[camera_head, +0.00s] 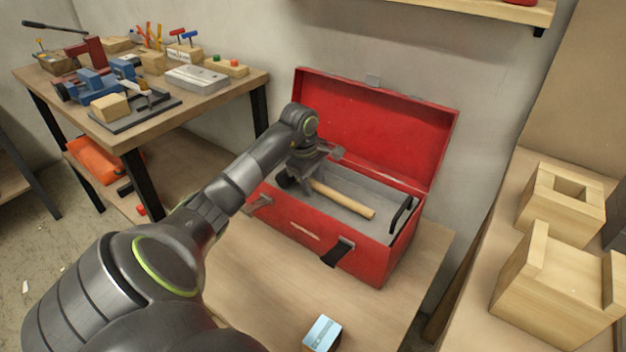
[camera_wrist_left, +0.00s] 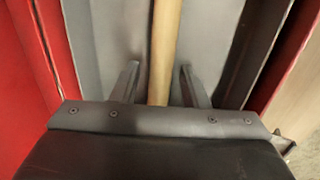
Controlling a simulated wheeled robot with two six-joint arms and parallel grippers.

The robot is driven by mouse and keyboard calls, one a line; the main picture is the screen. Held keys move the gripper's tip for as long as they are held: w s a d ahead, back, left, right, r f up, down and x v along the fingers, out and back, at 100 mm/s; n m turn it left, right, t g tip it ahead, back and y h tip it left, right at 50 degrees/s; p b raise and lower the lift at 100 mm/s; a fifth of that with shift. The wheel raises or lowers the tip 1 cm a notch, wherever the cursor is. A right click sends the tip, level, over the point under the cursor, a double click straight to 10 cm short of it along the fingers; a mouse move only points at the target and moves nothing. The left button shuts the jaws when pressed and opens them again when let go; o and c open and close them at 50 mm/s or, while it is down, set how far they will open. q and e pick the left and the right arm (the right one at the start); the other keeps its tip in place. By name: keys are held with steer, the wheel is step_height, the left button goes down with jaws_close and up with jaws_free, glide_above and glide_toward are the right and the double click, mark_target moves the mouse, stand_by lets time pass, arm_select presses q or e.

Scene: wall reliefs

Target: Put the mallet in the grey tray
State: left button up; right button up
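The mallet (camera_head: 343,199) lies in the grey tray (camera_head: 352,187) inside the open red toolbox. Its pale wooden handle points to the right, and its dark head is partly hidden by my gripper. My left gripper (camera_head: 318,160) is over the left part of the tray. In the left wrist view the handle (camera_wrist_left: 164,50) runs between the two spread fingers of my left gripper (camera_wrist_left: 160,85), with a gap on each side. The grey tray floor (camera_wrist_left: 112,40) shows beside it. My right gripper is not in view.
The red toolbox (camera_head: 318,240) stands on a wooden table (camera_head: 265,270), its lid raised against the wall. A light blue box (camera_head: 322,333) sits at the table's front. A workbench (camera_head: 150,115) with tools is at the left. Wooden blocks (camera_head: 562,290) stand at the right.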

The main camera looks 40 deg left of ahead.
arm_select(q)
steer(key=shift+r, duration=0.15)
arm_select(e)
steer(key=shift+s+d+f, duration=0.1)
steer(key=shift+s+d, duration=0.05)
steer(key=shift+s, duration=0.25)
arm_select(q)
steer(key=shift+s+a+r+p, duration=0.15)
steer(key=shift+s+r, duration=0.25)
steer(key=shift+r, duration=1.55)
steer(key=shift+s+d+r+p, duration=0.15)
steer(key=shift+s+r, duration=0.25)
steer(key=shift+r, duration=1.55)
steer(key=shift+s+a+r+p, duration=0.15)
steer(key=shift+s+r, duration=0.25)
steer(key=shift+r, duration=1.55)
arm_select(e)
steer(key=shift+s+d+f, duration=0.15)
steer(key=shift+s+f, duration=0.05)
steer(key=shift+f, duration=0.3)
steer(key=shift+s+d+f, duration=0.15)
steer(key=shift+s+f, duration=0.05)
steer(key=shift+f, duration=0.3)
